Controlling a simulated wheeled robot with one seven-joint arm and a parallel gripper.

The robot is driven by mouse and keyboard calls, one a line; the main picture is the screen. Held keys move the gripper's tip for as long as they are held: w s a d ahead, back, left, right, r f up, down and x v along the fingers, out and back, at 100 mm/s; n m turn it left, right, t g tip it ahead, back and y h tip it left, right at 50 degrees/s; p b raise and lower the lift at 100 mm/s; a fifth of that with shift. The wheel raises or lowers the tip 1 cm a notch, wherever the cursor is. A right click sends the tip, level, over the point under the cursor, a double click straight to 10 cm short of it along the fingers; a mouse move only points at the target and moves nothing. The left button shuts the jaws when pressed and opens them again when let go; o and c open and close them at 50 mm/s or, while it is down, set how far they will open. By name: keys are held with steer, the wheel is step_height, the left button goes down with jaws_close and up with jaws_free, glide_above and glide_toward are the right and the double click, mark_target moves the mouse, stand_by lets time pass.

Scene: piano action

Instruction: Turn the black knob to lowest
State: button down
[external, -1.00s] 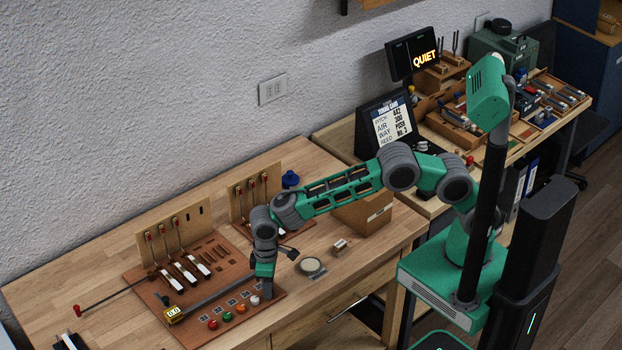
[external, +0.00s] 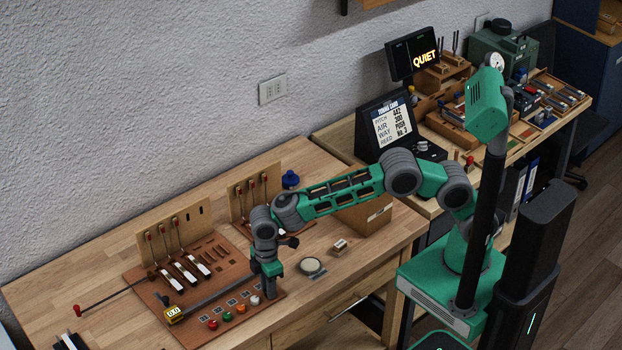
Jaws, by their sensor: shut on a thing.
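My gripper (external: 269,291) points down at the right front corner of the brown board (external: 192,337). It is shut at the right end of a row of coloured knobs, where the black knob sits. The fingers hide the knob almost fully, so its pointer angle cannot be seen.
Key levers (external: 185,268) lie behind. A round dish (external: 312,267) and a cardboard box (external: 365,214) are to the right.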

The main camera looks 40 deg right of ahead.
steer(key=n+b, duration=0.1)
steer(key=n, duration=0.4)
steer(key=shift+n, duration=0.3)
steer(key=shift+n+b, duration=0.3)
steer(key=shift+n, duration=1.9)
steer(key=shift+r, duration=0.1)
steer(key=c, duration=1.2)
jaws_free()
step_height(320, 180, up, 8)
steer(key=shift+f+b, duration=0.15)
steer(key=shift+b, duration=0.35)
